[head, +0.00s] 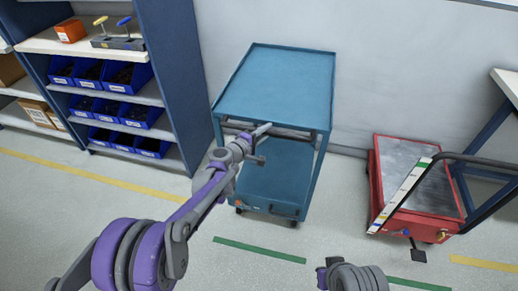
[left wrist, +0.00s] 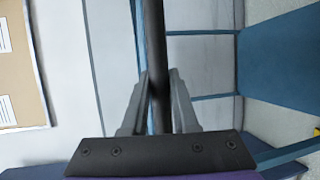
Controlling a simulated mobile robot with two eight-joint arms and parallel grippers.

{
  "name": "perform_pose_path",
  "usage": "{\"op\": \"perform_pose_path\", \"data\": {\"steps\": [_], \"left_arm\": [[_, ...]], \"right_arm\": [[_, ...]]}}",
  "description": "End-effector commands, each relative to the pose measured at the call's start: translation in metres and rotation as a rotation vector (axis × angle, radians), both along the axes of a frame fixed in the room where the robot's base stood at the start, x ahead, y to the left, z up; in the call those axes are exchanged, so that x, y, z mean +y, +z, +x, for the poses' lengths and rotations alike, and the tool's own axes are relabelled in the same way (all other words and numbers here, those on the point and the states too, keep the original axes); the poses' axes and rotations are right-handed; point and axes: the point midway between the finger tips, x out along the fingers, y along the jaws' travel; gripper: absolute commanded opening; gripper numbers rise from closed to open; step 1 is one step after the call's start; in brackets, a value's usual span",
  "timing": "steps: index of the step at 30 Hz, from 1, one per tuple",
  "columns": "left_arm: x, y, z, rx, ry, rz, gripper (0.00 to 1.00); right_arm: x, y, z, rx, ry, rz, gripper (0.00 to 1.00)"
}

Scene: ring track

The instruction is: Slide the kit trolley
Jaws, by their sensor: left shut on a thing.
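The blue kit trolley (head: 275,85) stands against the wall in the middle of the head view, with a flat empty top and a lower shelf (head: 275,175). My left gripper (head: 259,138) is at the trolley's near side, just below the top. In the left wrist view, a dark bar (left wrist: 153,40), which looks like the trolley's handle, runs between the fingers (left wrist: 158,105), and they are shut on it. My right arm's end (head: 352,277) shows at the bottom edge of the head view, apart from the trolley; its jaws cannot be made out.
A shelf rack (head: 170,60) with blue bins (head: 125,78) stands left of the trolley. A red cart (head: 425,205) with a push handle stands to the right, near a bench frame (head: 490,140). Green floor strips (head: 260,249) lie in front, and the nearby floor is clear.

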Motion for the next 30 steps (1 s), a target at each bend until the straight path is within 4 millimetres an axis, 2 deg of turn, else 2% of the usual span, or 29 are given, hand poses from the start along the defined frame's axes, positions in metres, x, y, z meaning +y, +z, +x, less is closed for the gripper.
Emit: {"op": "perform_pose_path", "data": {"steps": [3,9,15,25,26,30], "left_arm": [[-0.009,0.001,0.027,0.001,0.0,-0.001,0.0],[-0.017,0.0,0.052,0.001,0.0,-0.001,0.0],[-0.02,0.0,0.062,0.001,0.0,-0.001,0.0],[-0.02,0.001,0.063,0.0,0.003,-0.002,0.0],[-0.02,0.001,0.063,0.0,0.004,-0.001,0.33],[-0.02,0.001,0.063,0.0,0.002,-0.001,0.57]], "right_arm": [[0.0,0.004,0.0,-0.001,0.0,0.0,0.0],[0.0,0.006,0.0,-0.002,0.0,0.0,0.0],[0.0,0.007,0.0,-0.002,0.0,0.0,0.0],[0.0,0.007,0.0,-0.003,0.0,0.0,0.0],[0.0,0.007,0.0,-0.003,0.0,0.0,0.0],[0.0,0.007,0.0,-0.003,0.0,0.0,0.0]]}}
